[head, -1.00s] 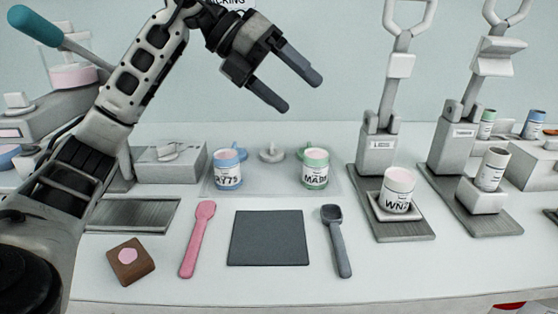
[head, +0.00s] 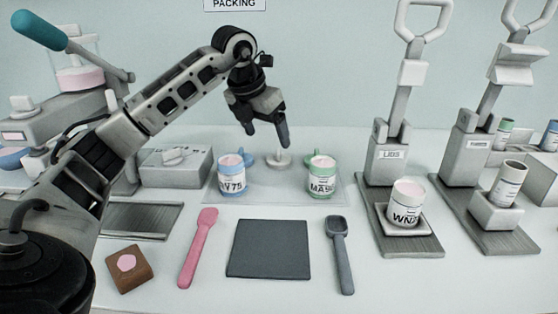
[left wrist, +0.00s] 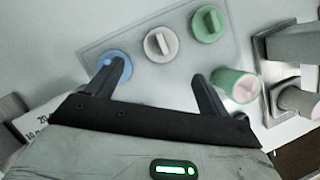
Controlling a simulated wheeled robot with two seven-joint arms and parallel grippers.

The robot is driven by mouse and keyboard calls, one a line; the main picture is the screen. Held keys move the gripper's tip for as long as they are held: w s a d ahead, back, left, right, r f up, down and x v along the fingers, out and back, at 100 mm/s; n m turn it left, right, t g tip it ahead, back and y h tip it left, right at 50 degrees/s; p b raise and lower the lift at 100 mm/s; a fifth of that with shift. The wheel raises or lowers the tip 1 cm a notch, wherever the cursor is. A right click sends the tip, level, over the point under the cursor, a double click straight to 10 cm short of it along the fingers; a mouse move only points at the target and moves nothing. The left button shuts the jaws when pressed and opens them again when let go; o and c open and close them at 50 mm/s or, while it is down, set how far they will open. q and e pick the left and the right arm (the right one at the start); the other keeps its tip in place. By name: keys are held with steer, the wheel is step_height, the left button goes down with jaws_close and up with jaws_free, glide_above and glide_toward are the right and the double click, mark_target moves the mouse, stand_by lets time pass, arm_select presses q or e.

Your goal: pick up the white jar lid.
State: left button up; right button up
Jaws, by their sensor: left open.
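The white jar lid (head: 278,161) lies with its knob up on a clear mat, behind and between two jars. In the left wrist view the white lid (left wrist: 158,45) lies between a blue lid (left wrist: 104,60) and a green lid (left wrist: 209,24). My left gripper (head: 267,138) is open and empty, pointing down above the lids. In the left wrist view its fingertips (left wrist: 160,72) are spread, and the white lid shows beyond the gap between them. One finger overlaps the blue lid in that view. My right gripper is not in view.
A blue jar (head: 232,180) and a green jar (head: 321,178) stand just in front of the lids. A lever press (head: 389,150) with a white jar (head: 406,203) stands to the right. A grey box (head: 172,168) is to the left. The dark mat (head: 268,250) in front is bare.

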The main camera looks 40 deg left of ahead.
mark_target(275, 161)
arm_select(q)
steer(key=x, duration=0.7)
steer(key=shift+w+f, duration=0.2)
steer(key=shift+w, duration=0.15)
steer(key=c, duration=1.1)
